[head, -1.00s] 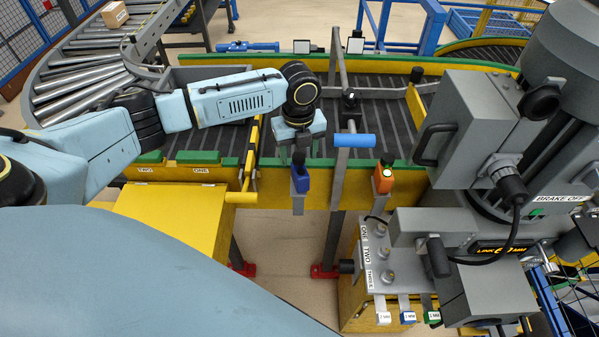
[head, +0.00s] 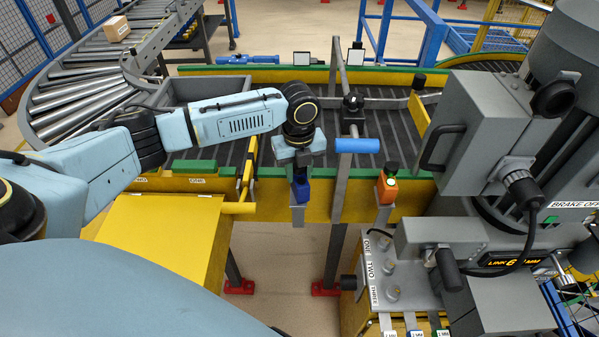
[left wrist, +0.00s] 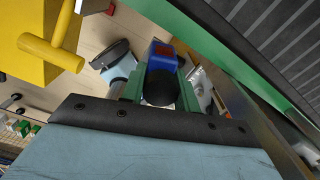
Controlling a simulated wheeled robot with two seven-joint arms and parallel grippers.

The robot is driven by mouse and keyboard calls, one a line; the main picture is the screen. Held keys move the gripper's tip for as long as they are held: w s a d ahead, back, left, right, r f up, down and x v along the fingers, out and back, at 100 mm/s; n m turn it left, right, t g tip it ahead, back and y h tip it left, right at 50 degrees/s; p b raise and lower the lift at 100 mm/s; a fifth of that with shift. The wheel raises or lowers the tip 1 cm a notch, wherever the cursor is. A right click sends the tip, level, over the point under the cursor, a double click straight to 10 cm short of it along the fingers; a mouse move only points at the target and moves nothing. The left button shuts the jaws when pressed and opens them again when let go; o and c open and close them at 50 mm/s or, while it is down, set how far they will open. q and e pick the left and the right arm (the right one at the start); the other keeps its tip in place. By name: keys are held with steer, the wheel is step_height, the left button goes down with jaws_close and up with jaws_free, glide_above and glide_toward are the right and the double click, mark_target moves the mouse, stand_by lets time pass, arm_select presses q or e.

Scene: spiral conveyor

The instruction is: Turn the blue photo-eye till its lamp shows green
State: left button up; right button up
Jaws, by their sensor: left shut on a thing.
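The blue photo-eye (head: 300,190) sits on a grey bracket at the near side of the conveyor. My left gripper (head: 302,172) is above it in the head view, shut on its upper part. In the left wrist view the blue body (left wrist: 158,50) shows between the green-edged fingers (left wrist: 158,85), with a dark round part in front. A small dark-red patch shows on the blue body; I cannot tell surely whether it is the lamp. No green shows on it. My right gripper is not in view.
An orange photo-eye (head: 387,188) with a green lamp stands to the right. A yellow box (head: 160,240) stands at lower left, and grey machinery (head: 490,130) fills the right side.

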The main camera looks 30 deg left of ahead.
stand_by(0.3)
arm_select(q)
steer(key=shift+m+p, duration=0.45)
steer(key=shift+m, duration=1.45)
steer(key=o, duration=1)
steer(key=shift+p, duration=0.3)
